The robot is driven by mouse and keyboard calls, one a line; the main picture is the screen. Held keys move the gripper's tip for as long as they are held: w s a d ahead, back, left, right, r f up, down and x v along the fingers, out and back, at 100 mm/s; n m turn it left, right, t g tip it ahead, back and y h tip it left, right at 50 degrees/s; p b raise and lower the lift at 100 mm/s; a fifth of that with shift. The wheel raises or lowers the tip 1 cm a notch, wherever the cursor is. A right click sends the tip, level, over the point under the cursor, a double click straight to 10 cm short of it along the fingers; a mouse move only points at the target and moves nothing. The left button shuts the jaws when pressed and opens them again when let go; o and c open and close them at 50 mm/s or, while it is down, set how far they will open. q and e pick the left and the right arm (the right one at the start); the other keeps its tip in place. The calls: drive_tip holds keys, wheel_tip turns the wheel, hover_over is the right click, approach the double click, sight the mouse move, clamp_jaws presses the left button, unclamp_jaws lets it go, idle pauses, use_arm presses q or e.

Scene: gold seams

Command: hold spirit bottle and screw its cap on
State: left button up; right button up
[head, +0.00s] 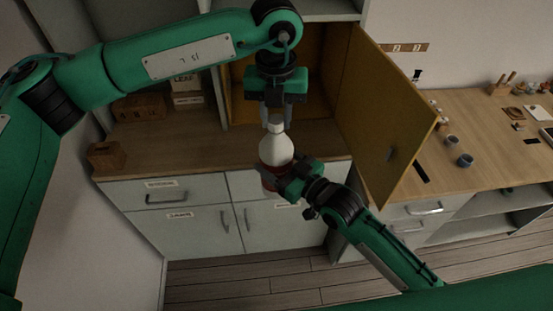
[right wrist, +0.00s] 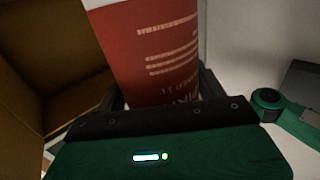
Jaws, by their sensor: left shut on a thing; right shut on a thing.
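The spirit bottle (head: 276,150) is white with a red label and stands upright in the air in front of the cabinet. Its red label with pale print fills the middle of the right wrist view (right wrist: 155,50). My right gripper (head: 274,178) is shut on the lower part of the bottle. My left gripper (head: 274,118) points down from above and is shut at the bottle's top. The cap is hidden between the left fingers, so I cannot tell how it sits on the neck.
A yellow cabinet door (head: 385,115) stands open right of the bottle. The wooden counter (head: 190,150) lies behind. A wooden box (head: 106,155) sits at its left end. Small grey cups (head: 465,160) stand on the right-hand worktop (head: 490,130). Drawers (head: 165,195) are below.

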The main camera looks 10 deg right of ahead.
use_arm(q)
drive_tip(key=m, duration=1.9)
drive_tip(key=shift+a, duration=0.1)
drive_tip(key=m, duration=0.3)
drive_tip(key=shift+w, duration=0.1)
drive_tip(key=m, duration=0.6)
drive_tip(key=o, duration=1.1)
